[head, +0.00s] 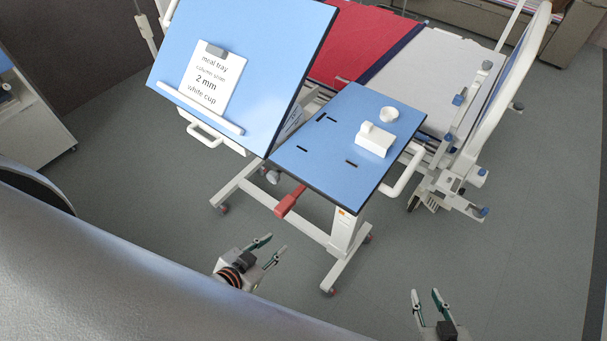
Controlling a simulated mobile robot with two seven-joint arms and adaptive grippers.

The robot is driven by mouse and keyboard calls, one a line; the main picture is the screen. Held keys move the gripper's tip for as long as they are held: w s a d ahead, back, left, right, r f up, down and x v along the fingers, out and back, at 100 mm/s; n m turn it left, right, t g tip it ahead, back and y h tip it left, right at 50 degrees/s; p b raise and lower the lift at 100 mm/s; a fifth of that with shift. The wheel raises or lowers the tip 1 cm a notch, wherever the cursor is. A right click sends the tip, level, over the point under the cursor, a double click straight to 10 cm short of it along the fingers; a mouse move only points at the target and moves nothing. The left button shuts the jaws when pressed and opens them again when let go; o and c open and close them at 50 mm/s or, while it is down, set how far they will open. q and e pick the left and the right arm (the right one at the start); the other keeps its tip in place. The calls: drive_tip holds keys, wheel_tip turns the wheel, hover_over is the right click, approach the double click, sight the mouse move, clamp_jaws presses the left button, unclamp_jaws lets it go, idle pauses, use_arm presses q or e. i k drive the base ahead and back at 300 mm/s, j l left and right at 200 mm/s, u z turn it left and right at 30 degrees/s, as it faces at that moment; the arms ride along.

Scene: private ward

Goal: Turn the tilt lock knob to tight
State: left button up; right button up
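An overbed table has a blue tilted panel (250,60) and a flat blue side top (330,165). A small rounded grey part (272,177) sits below the panel's lower edge, near the joint with the side top. It may be the tilt lock knob, but it is too small to tell, and no tight marking can be read. A red lever (289,202) sticks out below the side top. My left gripper (275,245) is open and empty, in front of and below the red lever. My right gripper (426,293) is open and empty, at the lower right, clear of the table.
A card (210,84) is clipped on the tilted panel. A white cup (389,114) and a white box-like item (374,141) stand on the side top. The bed (425,80) with its rails is behind. Grey floor is free at right.

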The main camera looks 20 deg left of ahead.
sight(273, 177)
drive_tip(key=j+z, duration=0.35)
drive_tip(key=k+j+z, duration=0.1)
drive_tip(key=j+z, duration=0.3)
drive_tip(key=k+j+z, duration=0.1)
drive_tip(key=j, duration=0.25)
drive_tip(key=k+j+z, duration=0.15)
drive_tip(key=j, duration=0.2)
drive_tip(key=j+z, duration=0.1)
drive_tip(key=j, duration=0.25)
drive_tip(key=k+j, duration=0.15)
drive_tip(key=j, duration=0.15)
drive_tip(key=k+j+z, duration=0.1)
drive_tip(key=j, duration=0.25)
drive_tip(key=k+j, duration=0.15)
drive_tip(key=j, duration=0.15)
